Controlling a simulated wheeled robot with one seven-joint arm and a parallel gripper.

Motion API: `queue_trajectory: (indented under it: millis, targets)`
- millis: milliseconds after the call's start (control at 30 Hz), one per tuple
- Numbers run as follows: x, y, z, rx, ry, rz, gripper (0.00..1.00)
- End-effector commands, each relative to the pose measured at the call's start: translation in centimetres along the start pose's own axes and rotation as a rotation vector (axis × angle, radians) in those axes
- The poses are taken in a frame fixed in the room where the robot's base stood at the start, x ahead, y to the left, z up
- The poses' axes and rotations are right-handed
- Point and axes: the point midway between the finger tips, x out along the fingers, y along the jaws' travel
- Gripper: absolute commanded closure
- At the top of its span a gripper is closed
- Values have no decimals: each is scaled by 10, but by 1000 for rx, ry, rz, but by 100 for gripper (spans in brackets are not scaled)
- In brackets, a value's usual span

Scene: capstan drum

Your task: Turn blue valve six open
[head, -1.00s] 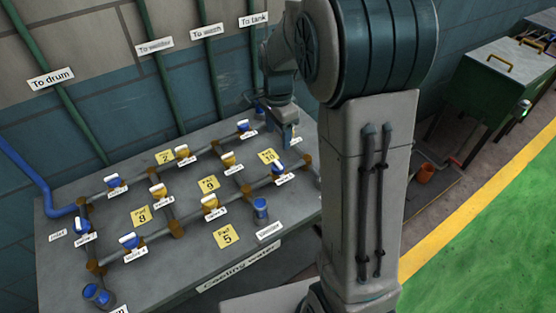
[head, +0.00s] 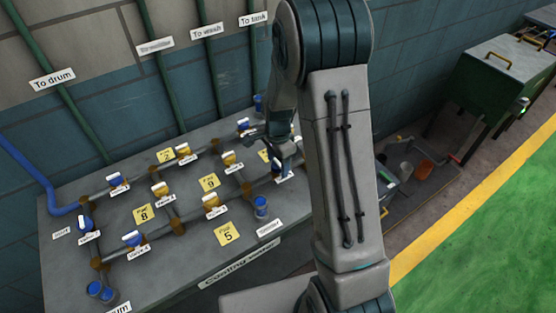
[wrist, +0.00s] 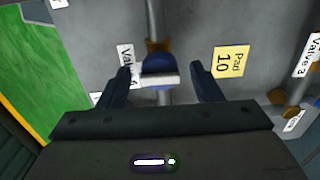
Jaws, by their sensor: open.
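Blue valve six (wrist: 158,64) sits on a grey pipe in the wrist view, beside its partly covered white label (wrist: 126,66). Its white handle (wrist: 158,82) lies across the line of the pipe. My gripper (wrist: 160,70) is open, with one finger on each side of the valve. I cannot tell whether either finger touches the handle. In the head view my gripper (head: 279,158) is over the right part of the bench and largely hides this valve.
The yellow Pad 10 sign (wrist: 231,61) lies right of my fingers in the wrist view. The grey bench (head: 190,245) carries other blue and yellow valves, pipes and a blue cup-like fitting (head: 261,207) near valve six. Green floor (head: 490,230) is at the right.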

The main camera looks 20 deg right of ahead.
Motion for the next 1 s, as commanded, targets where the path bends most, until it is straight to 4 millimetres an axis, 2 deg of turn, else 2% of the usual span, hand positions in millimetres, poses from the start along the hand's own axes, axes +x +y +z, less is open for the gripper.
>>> queue_trajectory:
  millis: [67, 200, 233, 633, 1000]
  targets:
    - [0, 0, 0, 0, 0, 0, 44]
    - [0, 0, 0, 0, 0, 0, 82]
    - [0, 0, 0, 0, 0, 0, 85]
    - [0, -1, 0, -58, 1, -3, 85]
    - [2, -1, -1, -335, 1, -4, 85]
